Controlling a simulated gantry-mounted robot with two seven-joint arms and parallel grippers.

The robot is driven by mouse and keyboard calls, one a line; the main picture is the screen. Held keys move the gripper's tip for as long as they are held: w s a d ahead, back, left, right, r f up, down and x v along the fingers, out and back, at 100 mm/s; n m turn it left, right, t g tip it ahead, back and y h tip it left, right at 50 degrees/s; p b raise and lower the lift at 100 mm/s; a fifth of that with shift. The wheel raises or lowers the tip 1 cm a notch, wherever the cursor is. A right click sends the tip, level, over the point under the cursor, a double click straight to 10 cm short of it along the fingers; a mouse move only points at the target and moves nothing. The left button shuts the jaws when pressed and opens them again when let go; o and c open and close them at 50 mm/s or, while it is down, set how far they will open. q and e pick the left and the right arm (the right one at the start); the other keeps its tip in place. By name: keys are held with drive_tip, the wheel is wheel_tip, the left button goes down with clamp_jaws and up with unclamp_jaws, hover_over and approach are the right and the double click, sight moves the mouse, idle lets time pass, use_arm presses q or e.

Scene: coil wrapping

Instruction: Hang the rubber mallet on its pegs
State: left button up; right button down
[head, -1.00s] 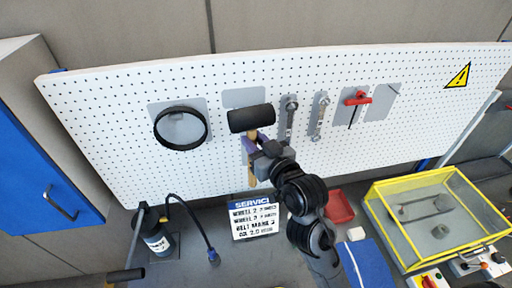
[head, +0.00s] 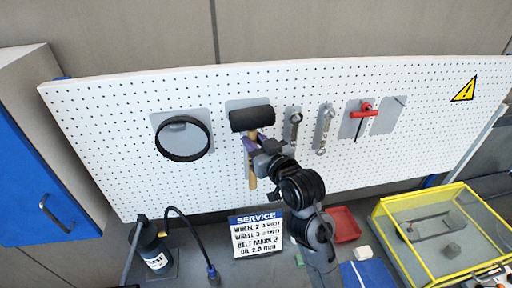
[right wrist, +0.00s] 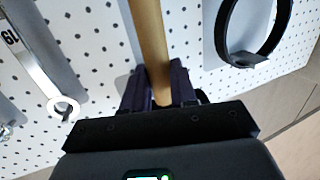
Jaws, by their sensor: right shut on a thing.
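The rubber mallet has a black head (head: 251,118) and a wooden handle (head: 253,181). It is upright, head at the top, in front of its grey backing patch (head: 236,104) on the pegboard. My right gripper (head: 251,143) is shut on the handle just below the head. In the right wrist view the handle (right wrist: 150,40) runs up between my purple fingers (right wrist: 158,84). The pegs behind the head are hidden, so I cannot tell whether the head touches them. My left gripper is not in view.
A black ring (head: 183,139) hangs left of the mallet. Two wrenches (head: 295,122) and a red T-handle tool (head: 362,112) hang to the right. Below stand a service sign (head: 257,234), a black bottle (head: 154,252), a red tray (head: 342,225) and a yellow-framed box (head: 440,235).

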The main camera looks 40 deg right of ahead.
drive_tip(key=shift+w+d+r+b, duration=0.1)
drive_tip(key=shift+w+d+b, duration=0.25)
drive_tip(key=shift+w, duration=0.2)
drive_tip(key=shift+w+d+b, duration=0.2)
drive_tip(key=shift+w+d, duration=0.15)
drive_tip(key=shift+w, duration=0.2)
drive_tip(key=shift+w+d, duration=0.25)
drive_tip(key=shift+w, duration=0.2)
drive_tip(key=shift+f, duration=0.45)
drive_tip(key=shift+f, duration=0.1)
